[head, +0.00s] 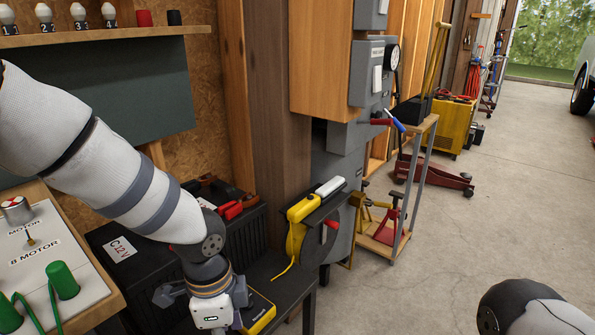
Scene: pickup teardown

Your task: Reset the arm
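My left arm comes in from the left and slopes down to the right. Its wrist and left gripper (200,300) are low in the picture, above a dark bench. A dark finger link sticks out to the left, but the fingertips are mostly hidden behind the wrist and its white camera block. I cannot tell whether the gripper is open or holds anything. A yellow and black device (258,313) lies on the bench just right of the gripper; I cannot tell whether they touch. A rounded part of my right arm shows at the bottom right; its gripper is outside the picture.
A black battery box marked C 12V (122,250) stands behind the gripper. A motor panel (45,262) with green parts is at left.

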